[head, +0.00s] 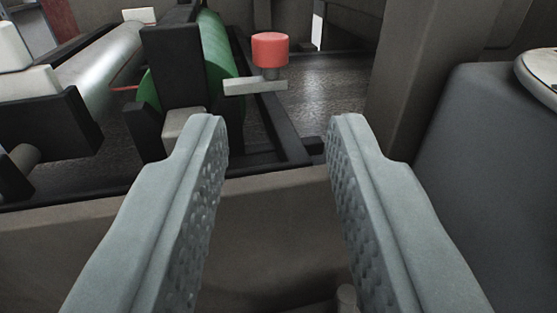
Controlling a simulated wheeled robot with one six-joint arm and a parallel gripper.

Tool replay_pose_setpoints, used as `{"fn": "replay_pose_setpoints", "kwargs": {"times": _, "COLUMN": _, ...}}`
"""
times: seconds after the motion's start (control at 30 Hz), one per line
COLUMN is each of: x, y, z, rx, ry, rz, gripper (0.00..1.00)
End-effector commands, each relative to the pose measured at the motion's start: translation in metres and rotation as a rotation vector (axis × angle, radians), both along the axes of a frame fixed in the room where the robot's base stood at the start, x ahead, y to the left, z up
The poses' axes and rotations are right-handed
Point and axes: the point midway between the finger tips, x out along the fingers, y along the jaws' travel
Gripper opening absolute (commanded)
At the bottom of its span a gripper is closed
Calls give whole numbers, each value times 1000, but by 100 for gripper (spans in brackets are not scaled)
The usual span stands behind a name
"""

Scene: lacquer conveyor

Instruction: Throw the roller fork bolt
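My gripper (278,122) is open and empty, its two grey textured fingers wide apart in the foreground of the head view. A red cylindrical knob (270,49) on a light grey flat arm (254,86) stands beyond the fingertips, a little left of the middle of the gap. It may be the roller fork bolt, but I cannot tell for sure. The fingers are apart from it. A black upright block (173,75) stands left of the knob, beside a green roller (217,52).
A shiny metal roller (100,62) lies at left by black brackets (62,125). A brown front wall (70,245) runs below the machine. A brown post (412,80) and dark grey housing (480,150) bound the right. The space between the fingers and the knob looks clear.

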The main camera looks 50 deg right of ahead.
Motion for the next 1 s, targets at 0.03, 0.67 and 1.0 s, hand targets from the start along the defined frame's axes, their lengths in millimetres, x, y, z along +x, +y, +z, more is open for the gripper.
{"fn": "replay_pose_setpoints", "kwargs": {"times": 0.03, "x": -6, "y": 8, "z": 0, "rx": -1, "ry": -2, "rz": 4, "gripper": 31}}
{"fn": "replay_pose_setpoints", "kwargs": {"times": 0.67, "x": -50, "y": 52, "z": 0, "rx": 0, "ry": 0, "rz": -1, "gripper": 31}}
{"fn": "replay_pose_setpoints", "kwargs": {"times": 1.0, "x": -50, "y": 52, "z": 0, "rx": -1, "ry": 1, "rz": -2, "gripper": 31}}
